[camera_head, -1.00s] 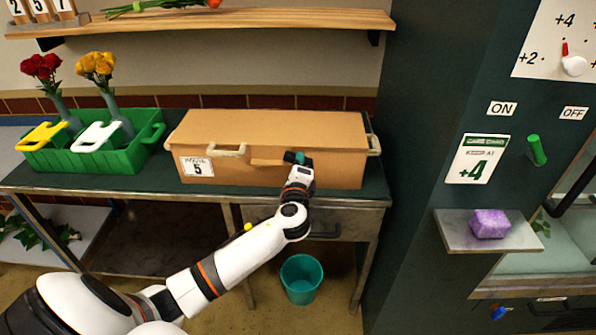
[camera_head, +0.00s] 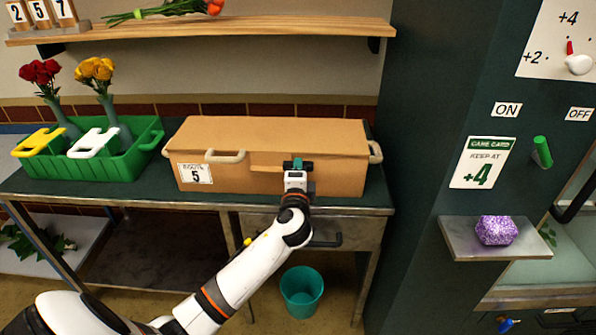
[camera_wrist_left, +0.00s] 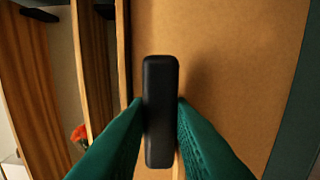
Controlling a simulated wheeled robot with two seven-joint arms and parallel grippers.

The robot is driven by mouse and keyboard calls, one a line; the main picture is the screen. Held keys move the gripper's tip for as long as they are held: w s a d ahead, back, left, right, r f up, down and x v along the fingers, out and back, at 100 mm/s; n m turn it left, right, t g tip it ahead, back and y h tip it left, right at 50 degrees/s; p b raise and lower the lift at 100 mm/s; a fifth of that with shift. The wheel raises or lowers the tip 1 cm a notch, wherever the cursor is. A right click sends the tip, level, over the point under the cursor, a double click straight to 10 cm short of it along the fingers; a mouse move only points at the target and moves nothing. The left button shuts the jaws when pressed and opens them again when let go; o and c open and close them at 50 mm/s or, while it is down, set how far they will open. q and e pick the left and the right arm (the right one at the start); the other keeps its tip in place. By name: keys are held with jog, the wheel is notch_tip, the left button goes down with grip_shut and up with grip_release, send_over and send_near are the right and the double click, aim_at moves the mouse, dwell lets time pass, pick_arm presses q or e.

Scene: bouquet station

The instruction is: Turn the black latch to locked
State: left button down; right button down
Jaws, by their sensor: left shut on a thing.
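The black latch (camera_wrist_left: 160,110) is a slim, round-ended bar in front of a brown surface in the left wrist view. It lies lengthwise between the two teal fingers of my left gripper (camera_wrist_left: 160,128), which touch it on both sides. In the head view my left gripper (camera_head: 297,164) is at the front of the brown box (camera_head: 335,178), right of its middle. The latch is hidden or too small to tell there. My right gripper is not in view.
The box stands on a dark green bench (camera_head: 150,197) beside a green crate (camera_head: 90,166) with flowers. A wooden shelf (camera_head: 200,32) runs above. A dark green pillar (camera_head: 420,200) rises on the right. A teal bucket (camera_head: 301,291) stands below.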

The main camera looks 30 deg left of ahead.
pick_arm(q)
jog(key=c, duration=1.3)
grip_release()
jog(key=b+v, duration=0.1)
jog(key=v, duration=1.1)
jog(key=shift+f, duration=0.1)
